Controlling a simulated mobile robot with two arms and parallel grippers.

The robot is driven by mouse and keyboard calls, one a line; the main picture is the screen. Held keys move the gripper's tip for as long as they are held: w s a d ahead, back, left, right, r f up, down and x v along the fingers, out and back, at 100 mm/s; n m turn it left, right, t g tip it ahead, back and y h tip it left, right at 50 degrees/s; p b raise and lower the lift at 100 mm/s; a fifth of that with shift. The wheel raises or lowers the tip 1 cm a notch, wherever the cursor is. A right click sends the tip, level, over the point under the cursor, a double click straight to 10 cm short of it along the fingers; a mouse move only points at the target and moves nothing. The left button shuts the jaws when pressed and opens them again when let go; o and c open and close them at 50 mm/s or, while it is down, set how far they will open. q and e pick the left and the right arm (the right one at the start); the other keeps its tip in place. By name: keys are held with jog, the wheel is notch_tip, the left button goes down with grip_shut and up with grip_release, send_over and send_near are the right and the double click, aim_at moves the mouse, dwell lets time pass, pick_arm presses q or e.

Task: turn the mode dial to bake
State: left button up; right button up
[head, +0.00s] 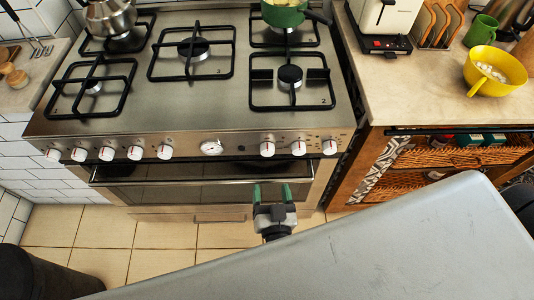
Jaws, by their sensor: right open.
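The steel stove (180,118) has a row of white knobs with red marks along its front panel. Several knobs are on the left, a round gauge (211,147) is in the middle, and three knobs are on the right: one (267,149), a second (298,148) and a third (329,147). I cannot read which one is the mode dial. My right gripper (272,192) has green fingertips, is open and empty, and is below the right-hand knobs in front of the oven door (180,192), apart from the knobs. My left gripper is not in view.
A kettle (110,18) and a green pot (284,14) stand on the burners. The oven handle (130,181) runs below the knobs. A counter on the right holds a yellow bowl (480,84) and a toaster (383,20). Tiled floor (160,235) shows in front.

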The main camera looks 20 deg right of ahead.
aim_at(268, 153)
jog(key=w+d, duration=0.1)
jog(key=w, duration=0.6)
jog(key=w+d, duration=0.1)
jog(key=w, duration=0.2)
jog(key=shift+w+d+r+p, duration=0.15)
jog(key=shift+d+r+p, duration=0.15)
jog(key=shift+r+p, duration=0.05)
jog(key=c, duration=0.9)
